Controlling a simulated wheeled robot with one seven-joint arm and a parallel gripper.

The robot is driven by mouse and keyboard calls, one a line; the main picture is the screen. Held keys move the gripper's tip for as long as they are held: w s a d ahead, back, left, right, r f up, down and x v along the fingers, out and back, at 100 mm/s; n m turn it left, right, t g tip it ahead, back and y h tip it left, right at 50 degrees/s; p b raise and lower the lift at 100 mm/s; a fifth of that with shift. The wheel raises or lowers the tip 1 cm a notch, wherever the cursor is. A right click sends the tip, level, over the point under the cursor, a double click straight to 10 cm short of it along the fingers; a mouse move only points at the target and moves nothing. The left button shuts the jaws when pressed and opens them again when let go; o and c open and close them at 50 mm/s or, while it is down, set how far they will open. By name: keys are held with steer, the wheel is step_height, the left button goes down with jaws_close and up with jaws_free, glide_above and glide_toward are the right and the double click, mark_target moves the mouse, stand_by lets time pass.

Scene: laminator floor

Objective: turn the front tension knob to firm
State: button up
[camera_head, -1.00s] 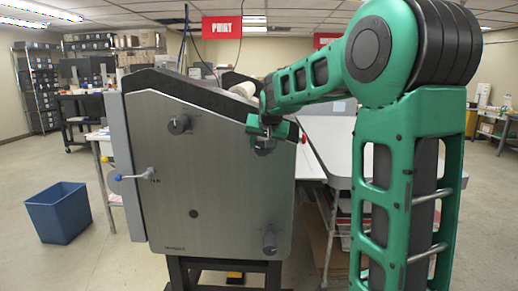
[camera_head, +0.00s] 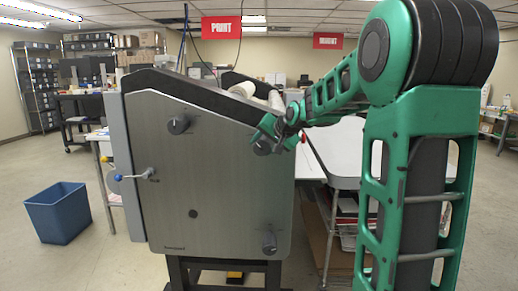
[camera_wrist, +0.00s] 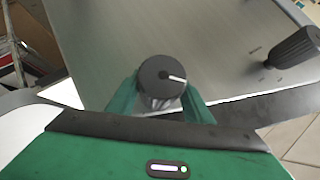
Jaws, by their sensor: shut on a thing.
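A dark round knob (camera_wrist: 162,76) with a white pointer line sits between the green fingers of my gripper (camera_wrist: 159,98) in the wrist view. The pointer points right and slightly down in that view. In the head view this knob (camera_head: 262,147) is at the upper right of the grey machine side panel (camera_head: 215,190), partly hidden by my gripper (camera_head: 267,134). My gripper is shut on the knob. I cannot read any label or firm mark beside it.
Another dark knob (camera_head: 178,124) is at the panel's upper left, and one (camera_head: 269,242) at its lower right. A crank with a blue grip (camera_head: 118,178) sticks out at left. A white table (camera_head: 340,150) stands right of the machine. A blue bin (camera_head: 58,212) stands on the floor.

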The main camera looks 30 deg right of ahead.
steer(key=shift+f+m+t+y, duration=0.1)
steer(key=shift+m+t+y, duration=1)
steer(key=shift+t, duration=0.1)
steer(key=shift+m+t+y, duration=0.8)
steer(key=shift+m+t, duration=0.3)
steer(key=shift+t, duration=0.2)
steer(key=o, duration=1)
steer(key=shift+o, duration=0.2)
steer(key=shift+s, duration=0.1)
steer(key=v, duration=1)
steer(key=shift+s, duration=0.25)
steer(key=shift+f, duration=0.1)
